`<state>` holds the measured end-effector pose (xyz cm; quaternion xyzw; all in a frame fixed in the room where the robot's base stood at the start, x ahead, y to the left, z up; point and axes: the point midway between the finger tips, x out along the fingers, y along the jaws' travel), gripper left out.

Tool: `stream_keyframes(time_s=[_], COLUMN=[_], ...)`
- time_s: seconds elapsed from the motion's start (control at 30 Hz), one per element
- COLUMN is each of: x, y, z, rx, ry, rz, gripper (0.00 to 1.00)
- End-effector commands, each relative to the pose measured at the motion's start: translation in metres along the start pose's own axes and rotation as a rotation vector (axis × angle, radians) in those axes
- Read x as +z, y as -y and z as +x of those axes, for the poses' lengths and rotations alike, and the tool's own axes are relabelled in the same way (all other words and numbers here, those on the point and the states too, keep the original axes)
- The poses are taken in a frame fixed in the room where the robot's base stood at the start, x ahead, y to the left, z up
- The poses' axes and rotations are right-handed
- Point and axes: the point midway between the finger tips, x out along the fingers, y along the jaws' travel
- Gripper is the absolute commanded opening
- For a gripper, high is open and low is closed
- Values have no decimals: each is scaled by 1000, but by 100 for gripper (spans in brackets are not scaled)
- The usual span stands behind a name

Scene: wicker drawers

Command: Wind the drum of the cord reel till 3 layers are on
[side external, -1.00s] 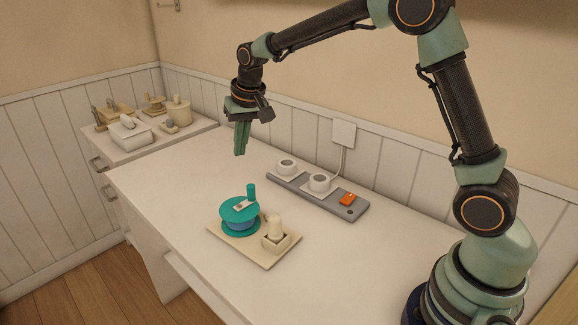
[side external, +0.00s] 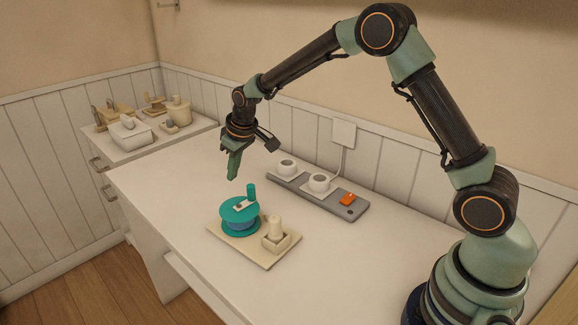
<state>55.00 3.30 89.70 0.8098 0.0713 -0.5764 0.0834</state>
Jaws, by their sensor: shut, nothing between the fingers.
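The cord reel's teal drum (side external: 233,211) stands on a cream base plate (side external: 263,258) on the white table. Blue cord (side external: 241,225) shows between the drum's flanges; its layers are too small to count. An upright teal crank knob (side external: 252,192) rises from the back right of the drum's top, beside a small pale mark. A cream post in a square block (side external: 275,231) stands on the same plate, right of the drum. My gripper (side external: 232,178) is shut and empty, pointing down above and slightly behind the drum, left of the knob and apart from it.
A grey power strip (side external: 330,200) with two white round sockets and an orange switch (side external: 347,199) lies behind the reel. A side cabinet (side external: 172,138) at the back left carries several cream items. The table's front left is clear.

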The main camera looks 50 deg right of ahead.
Motion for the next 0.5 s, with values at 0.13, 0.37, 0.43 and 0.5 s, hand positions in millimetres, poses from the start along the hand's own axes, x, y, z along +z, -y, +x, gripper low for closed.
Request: stream_keyframes(time_s=[0.13, 0.37, 0.43, 0.5], x=[1, 21, 26, 31], y=[1, 1, 0, 0], z=[20, 10, 8, 6], rx=[-1, 2, 2, 3], ry=[1, 1, 1, 0], rz=[0, 1, 1, 1], gripper=[0, 0, 0, 0])
